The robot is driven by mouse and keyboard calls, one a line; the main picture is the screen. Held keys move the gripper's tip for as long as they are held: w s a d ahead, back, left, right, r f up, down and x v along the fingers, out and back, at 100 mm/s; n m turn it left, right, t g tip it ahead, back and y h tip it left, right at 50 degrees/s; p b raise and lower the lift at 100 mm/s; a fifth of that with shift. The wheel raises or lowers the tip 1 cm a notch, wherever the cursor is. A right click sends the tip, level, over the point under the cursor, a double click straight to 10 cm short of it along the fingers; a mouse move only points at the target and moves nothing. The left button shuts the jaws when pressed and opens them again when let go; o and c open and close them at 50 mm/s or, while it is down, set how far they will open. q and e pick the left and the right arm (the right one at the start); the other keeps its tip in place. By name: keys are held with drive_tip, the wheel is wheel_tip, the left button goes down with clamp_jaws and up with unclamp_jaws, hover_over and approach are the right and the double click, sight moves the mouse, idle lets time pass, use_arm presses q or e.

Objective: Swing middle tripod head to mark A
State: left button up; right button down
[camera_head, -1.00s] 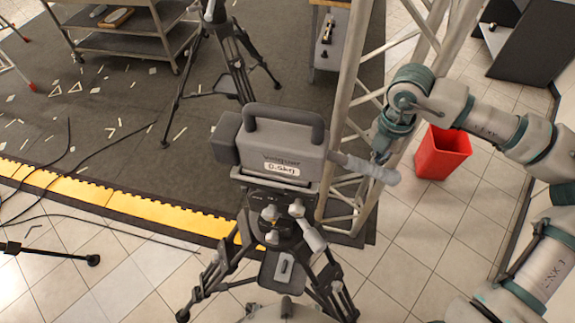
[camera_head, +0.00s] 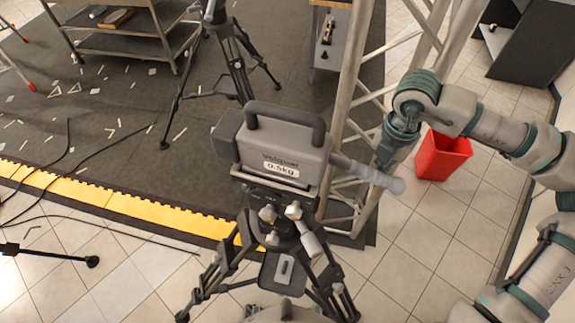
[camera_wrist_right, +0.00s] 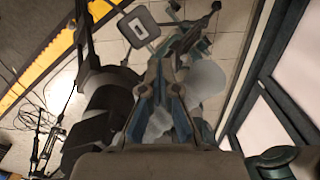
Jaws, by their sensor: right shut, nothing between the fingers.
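The middle tripod (camera_head: 275,245) stands in front of me with its black head (camera_head: 268,197) carrying a grey camera-shaped block (camera_head: 283,150) labelled 0.5kg. A grey pan handle (camera_head: 372,174) sticks out from the head to the right. My right gripper (camera_head: 384,158) is at the handle's far side near its outer end, seemingly touching it; the exact contact is hidden. In the right wrist view the right gripper's fingers (camera_wrist_right: 164,88) are shut with nothing held. My left gripper is out of view. I cannot make out mark A.
A metal truss (camera_head: 345,100) rises just behind the handle. A red bin (camera_head: 443,155) stands on the tiles at right. Another tripod (camera_head: 232,60) and a metal cart (camera_head: 125,45) stand on the dark mat behind. Cables (camera_head: 100,165) lie at left.

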sight(386, 180)
drive_tip(key=shift+s+a, duration=0.3)
drive_tip(key=shift+s, duration=0.25)
drive_tip(key=shift+s+d, duration=0.1)
drive_tip(key=shift+s, duration=0.2)
drive_tip(key=shift+s+b, duration=0.45)
drive_tip(key=shift+s, duration=1.45)
drive_tip(key=shift+s+b, duration=0.1)
drive_tip(key=shift+b, duration=0.2)
